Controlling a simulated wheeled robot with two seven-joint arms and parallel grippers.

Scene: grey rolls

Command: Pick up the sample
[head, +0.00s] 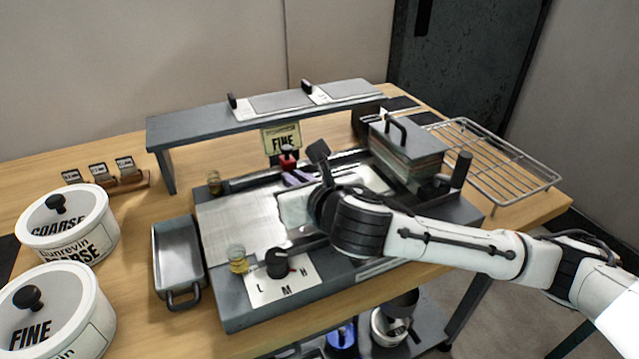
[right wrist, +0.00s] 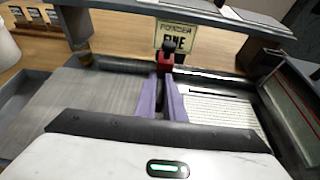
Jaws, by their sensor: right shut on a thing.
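My right gripper (head: 292,174) reaches over the grey machine from the right; its purple fingers also show in the right wrist view (right wrist: 164,90). They are shut on a small red piece with a black top (head: 287,162), which shows at the fingertips in the right wrist view (right wrist: 167,58). It stands just in front of the sign reading FINE (head: 282,140). Whether the red piece touches the machine's back edge, I cannot tell. No object is clearly marked as the sample. My right wrist and forearm hide part of the machine's right half. My left gripper is out of view.
A raised grey shelf (head: 190,124) spans the back. A metal tray (head: 178,262) and COARSE (head: 70,222) and FINE (head: 50,315) tubs stand left. Small glass jars (head: 237,260) sit on the machine. A handled stacked block (head: 408,155) and wire rack (head: 500,165) are right.

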